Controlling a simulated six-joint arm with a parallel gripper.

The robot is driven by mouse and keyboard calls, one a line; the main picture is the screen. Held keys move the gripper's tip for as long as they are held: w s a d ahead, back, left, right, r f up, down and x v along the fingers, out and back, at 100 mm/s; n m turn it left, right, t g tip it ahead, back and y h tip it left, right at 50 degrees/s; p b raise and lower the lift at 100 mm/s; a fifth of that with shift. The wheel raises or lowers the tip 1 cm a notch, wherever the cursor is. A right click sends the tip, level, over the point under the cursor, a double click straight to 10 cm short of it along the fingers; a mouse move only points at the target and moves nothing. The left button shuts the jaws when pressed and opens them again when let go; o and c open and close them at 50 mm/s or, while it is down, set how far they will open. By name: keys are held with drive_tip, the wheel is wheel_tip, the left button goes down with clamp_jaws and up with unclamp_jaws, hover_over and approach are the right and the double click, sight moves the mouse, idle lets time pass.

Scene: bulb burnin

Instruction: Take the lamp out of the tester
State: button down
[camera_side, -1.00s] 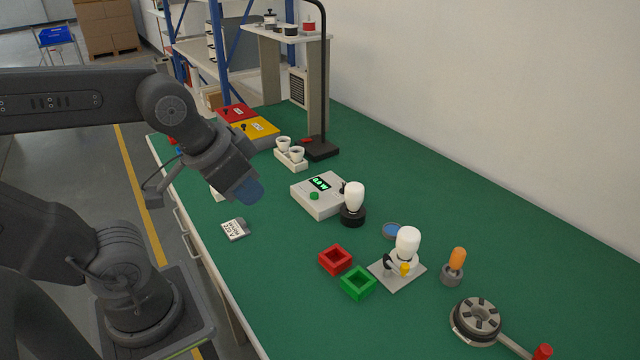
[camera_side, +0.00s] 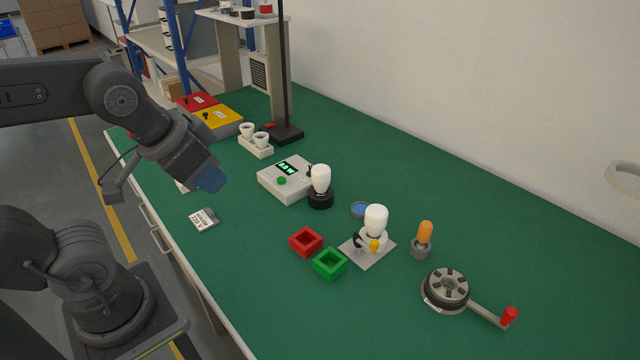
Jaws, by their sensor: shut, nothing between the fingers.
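A white box with a lit green display and a green button, seemingly the tester (camera_side: 284,182), sits mid-table. A white lamp (camera_side: 320,178) stands upright in a black round socket (camera_side: 320,200) at its right side. A second white lamp (camera_side: 376,217) stands upright on a grey plate (camera_side: 368,254) with a black part and a yellow knob. My gripper (camera_side: 210,179), with a blue end, is shut and empty. It hangs above the table's left side, left of the tester and apart from both lamps. Its fingers are hard to make out.
Red (camera_side: 306,241) and green (camera_side: 329,263) square trays lie in front of the plate. An orange lamp in a grey holder (camera_side: 421,247) and a crank wheel (camera_side: 447,290) are to the right. A black post (camera_side: 284,80), white cup holder (camera_side: 256,147) and labelled card (camera_side: 203,219) stand or lie around.

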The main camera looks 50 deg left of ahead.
drive_tip(key=c, duration=1.8)
unclamp_jaws()
drive_tip(key=o, duration=1.5)
drive_tip(key=w+a+r+m+g, duration=0.25)
drive_tip(key=w+m, duration=0.25)
drive_tip(key=w, duration=0.6)
drive_tip(key=m+g, duration=0.3)
drive_tip(key=m, duration=0.7)
hover_over(320, 168)
wheel_tip(320, 168, down, 13)
wheel_tip(320, 168, down, 8)
drive_tip(key=shift+d+r, duration=0.1)
drive_tip(key=shift+f, duration=3.1)
